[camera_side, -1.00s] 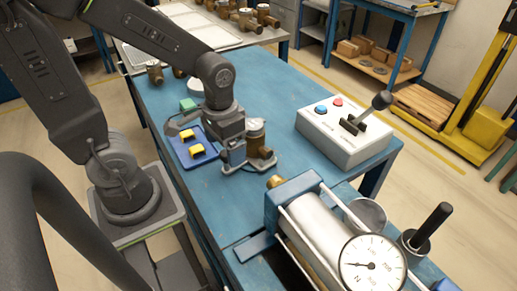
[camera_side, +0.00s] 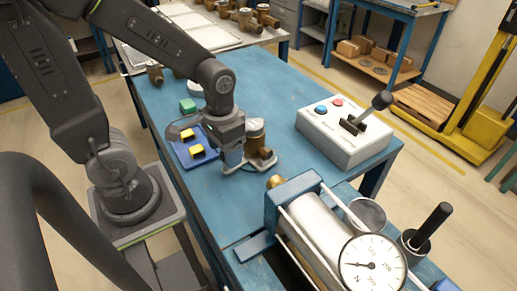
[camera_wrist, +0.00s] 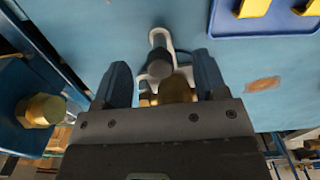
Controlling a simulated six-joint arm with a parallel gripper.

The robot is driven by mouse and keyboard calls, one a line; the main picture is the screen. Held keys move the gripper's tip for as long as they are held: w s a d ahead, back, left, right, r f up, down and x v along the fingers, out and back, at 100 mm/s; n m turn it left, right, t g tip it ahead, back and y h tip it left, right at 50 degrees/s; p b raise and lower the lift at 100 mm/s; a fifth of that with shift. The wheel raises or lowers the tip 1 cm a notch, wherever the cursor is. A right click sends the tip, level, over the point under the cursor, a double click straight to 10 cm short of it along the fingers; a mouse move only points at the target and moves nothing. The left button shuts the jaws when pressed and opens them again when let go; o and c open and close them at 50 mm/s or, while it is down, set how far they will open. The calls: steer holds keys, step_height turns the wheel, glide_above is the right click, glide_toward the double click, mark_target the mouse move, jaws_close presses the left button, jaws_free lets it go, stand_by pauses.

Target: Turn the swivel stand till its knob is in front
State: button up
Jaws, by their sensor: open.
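The swivel stand (camera_side: 268,166) is a grey plate on the blue bench, bearing a brass meter body (camera_side: 257,143) with a pale top. My gripper (camera_side: 232,158) is low at the stand's left side and hides part of it in the side view. In the wrist view the stand's dark round knob (camera_wrist: 160,64), on a pale bracket, lies between the two fingers of my gripper (camera_wrist: 160,82). The fingers are open, with gaps on both sides of the knob. The brass body behind is mostly hidden by the gripper.
A blue tray with yellow parts (camera_side: 184,157) lies just left of my gripper, with a green block (camera_side: 188,105) behind. A control box with a lever (camera_side: 345,133) stands to the right. A cylinder with a dial gauge (camera_side: 372,265) fills the front.

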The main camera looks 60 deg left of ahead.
steer(key=shift+a, duration=0.85)
steer(key=shift+o, duration=0.2)
steer(key=o, duration=0.4)
step_height(320, 180, up, 6)
steer(key=shift+f, duration=0.25)
stand_by(0.8)
